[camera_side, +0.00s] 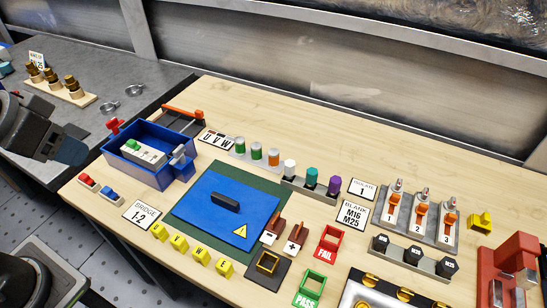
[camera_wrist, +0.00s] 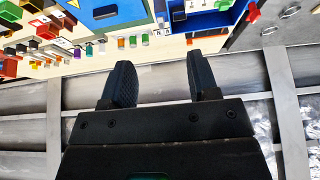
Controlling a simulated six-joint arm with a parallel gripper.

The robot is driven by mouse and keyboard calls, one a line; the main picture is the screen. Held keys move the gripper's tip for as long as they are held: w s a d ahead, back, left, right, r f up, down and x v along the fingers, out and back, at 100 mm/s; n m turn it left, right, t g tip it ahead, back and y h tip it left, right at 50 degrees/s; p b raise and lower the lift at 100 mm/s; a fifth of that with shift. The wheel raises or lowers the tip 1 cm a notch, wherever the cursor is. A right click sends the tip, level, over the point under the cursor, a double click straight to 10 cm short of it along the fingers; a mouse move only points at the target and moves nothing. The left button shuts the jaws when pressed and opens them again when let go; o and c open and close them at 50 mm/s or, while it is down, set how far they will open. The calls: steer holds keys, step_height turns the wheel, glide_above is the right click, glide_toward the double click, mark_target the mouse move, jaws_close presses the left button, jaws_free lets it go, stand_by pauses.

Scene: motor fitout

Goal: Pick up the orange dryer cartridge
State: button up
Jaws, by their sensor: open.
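A grey rack (camera_side: 250,158) near the back of the wooden table holds a row of small cylindrical cartridges. In the side view, part of my arm shows at the left edge, away from the rack.
The UVW card (camera_side: 216,139) and blue bin (camera_side: 152,172) stand left of the rack. A second rack (camera_side: 310,188) with white, teal and purple pieces stands to its right. The blue panel (camera_side: 226,208) with a black handle lies in front. The table behind the racks is clear.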

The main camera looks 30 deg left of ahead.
stand_by(0.4)
steer(key=shift+c, duration=1.2)
